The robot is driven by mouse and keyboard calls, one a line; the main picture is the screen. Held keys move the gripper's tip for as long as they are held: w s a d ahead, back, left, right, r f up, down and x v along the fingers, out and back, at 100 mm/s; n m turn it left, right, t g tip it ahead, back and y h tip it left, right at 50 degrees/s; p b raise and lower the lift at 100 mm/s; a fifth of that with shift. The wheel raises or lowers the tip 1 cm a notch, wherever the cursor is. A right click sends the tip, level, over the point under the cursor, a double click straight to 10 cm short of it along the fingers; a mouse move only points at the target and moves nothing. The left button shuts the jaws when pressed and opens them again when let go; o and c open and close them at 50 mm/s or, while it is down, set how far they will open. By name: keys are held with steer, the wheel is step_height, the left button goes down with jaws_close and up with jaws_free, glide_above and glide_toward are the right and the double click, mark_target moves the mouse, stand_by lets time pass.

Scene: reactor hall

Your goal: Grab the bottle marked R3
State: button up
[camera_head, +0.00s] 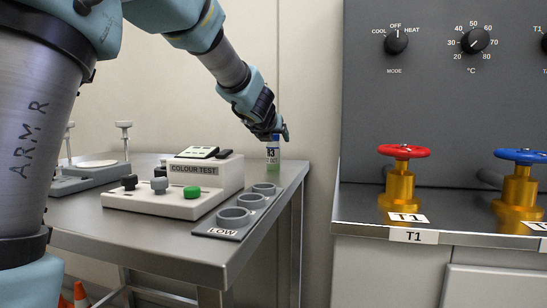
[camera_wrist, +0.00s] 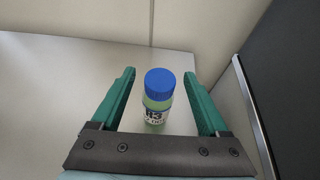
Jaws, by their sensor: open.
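The bottle marked R3 (camera_wrist: 158,98) has a blue cap, a white label and pale green contents. It stands upright on the metal table. In the head view the bottle (camera_head: 273,158) is near the table's back right corner, its top partly covered by my gripper (camera_head: 277,133). In the wrist view my gripper (camera_wrist: 164,88) is open, with one green finger on each side of the bottle. Gaps show between both fingers and the bottle. I cannot tell whether the fingertips are level with it.
A holder with round wells marked LOW (camera_head: 234,217) lies on the table (camera_head: 146,240) in front of the bottle. The COLOUR TEST device (camera_head: 190,180) stands to the left. A wall is close behind. A grey cabinet with red (camera_head: 404,151) and blue valves stands at right.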

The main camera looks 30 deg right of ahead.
steer(key=shift+w+d, duration=0.1)
steer(key=shift+w, duration=0.05)
jaws_close()
stand_by(0.5)
